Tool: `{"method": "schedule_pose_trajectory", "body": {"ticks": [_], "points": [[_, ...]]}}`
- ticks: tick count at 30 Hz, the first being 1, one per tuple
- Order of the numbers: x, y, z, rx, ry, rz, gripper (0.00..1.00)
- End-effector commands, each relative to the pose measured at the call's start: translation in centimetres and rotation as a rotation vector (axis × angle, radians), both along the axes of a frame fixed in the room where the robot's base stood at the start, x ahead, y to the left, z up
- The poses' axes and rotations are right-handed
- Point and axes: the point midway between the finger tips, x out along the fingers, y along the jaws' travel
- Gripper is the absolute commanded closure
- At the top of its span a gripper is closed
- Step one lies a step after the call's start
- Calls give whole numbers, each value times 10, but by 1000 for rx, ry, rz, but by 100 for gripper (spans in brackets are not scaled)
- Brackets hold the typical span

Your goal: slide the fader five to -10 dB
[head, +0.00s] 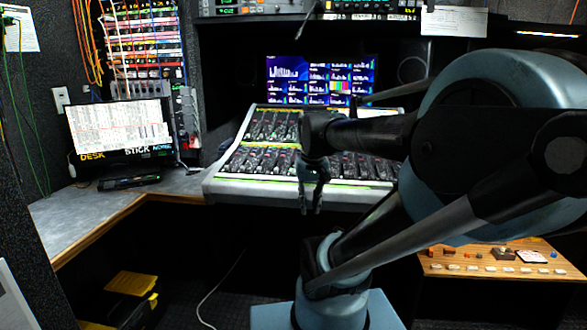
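The mixing console (225,188) stands in the middle of the head view, with rows of dark channel strips, faders and knobs in a light frame. Fader five cannot be told apart at this size, and no dB marks or channel labels can be read. My gripper (311,211) points down in front of the console's near edge. Its two fingertips show a small gap with nothing seen between them. My arm comes in from the right and hides the console's right part. Whether the gripper touches the console cannot be told.
A lit multiview screen (318,80) stands behind the console. A grey desk (110,210) with a wooden edge and a monitor (120,128) is at the left. A wooden panel with buttons (495,262) is at the lower right. Yellow-lidded cases (132,283) sit at the lower left.

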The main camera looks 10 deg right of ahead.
Motion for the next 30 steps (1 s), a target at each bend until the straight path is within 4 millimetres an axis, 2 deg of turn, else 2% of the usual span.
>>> {"method": "schedule_pose_trajectory", "body": {"ticks": [1,6,15,24,30], "points": [[15,0,16,2,7,-13,78],[60,0,60,8,33,-57,78],[148,-1,123,16,80,-137,78],[237,-4,167,20,124,-217,78],[278,-4,179,22,145,-252,78]]}}
